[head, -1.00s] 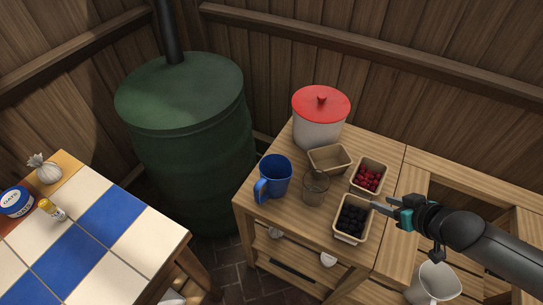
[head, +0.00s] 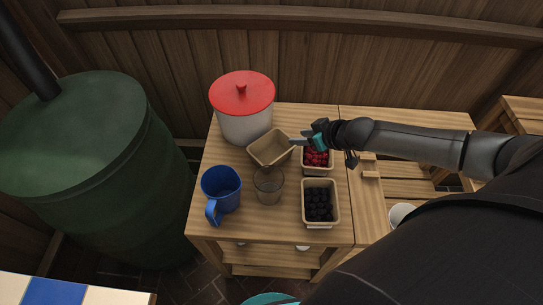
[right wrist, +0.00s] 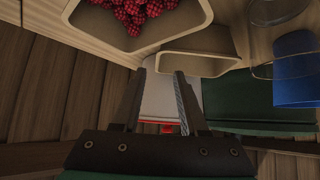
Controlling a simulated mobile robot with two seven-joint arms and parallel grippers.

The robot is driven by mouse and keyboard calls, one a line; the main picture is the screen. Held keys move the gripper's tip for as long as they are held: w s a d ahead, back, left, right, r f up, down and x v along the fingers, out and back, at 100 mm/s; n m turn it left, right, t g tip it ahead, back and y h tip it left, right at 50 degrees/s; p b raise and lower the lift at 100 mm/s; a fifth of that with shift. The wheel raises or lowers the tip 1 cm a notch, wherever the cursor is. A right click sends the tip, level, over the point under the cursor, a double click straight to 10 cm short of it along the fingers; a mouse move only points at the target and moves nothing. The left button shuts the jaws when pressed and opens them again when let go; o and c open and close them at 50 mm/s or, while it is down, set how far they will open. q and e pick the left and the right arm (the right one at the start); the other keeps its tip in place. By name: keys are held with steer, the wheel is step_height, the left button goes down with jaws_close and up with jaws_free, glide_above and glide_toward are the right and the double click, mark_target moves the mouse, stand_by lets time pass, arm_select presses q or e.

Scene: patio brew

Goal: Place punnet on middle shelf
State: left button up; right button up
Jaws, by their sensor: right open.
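An empty tan punnet (head: 271,147) stands on the wooden table, in front of the red-lidded pot. Beside it stand a punnet of red berries (head: 317,160) and a punnet of dark berries (head: 320,203). My right gripper (head: 298,141) is open and empty at the right rim of the empty punnet, reaching over the far end of the red-berry punnet. In the right wrist view its fingers (right wrist: 160,80) point towards the empty punnet (right wrist: 199,62); contact cannot be told. A slatted shelf (head: 270,257) shows under the tabletop, mostly hidden. My left gripper is not in view.
The red-lidded pot (head: 243,107), blue mug (head: 221,190) and clear glass (head: 268,185) stand close around the empty punnet. A green barrel (head: 90,170) stands at the left. A white cup (head: 400,213) is at the right, partly hidden by my arm.

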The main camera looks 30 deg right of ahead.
mark_target(288, 138)
steer(key=shift+b+x, duration=1.85)
steer(key=shift+x, duration=2.4)
steer(key=shift+a, duration=0.1)
jaws_close()
steer(key=shift+s, duration=0.1)
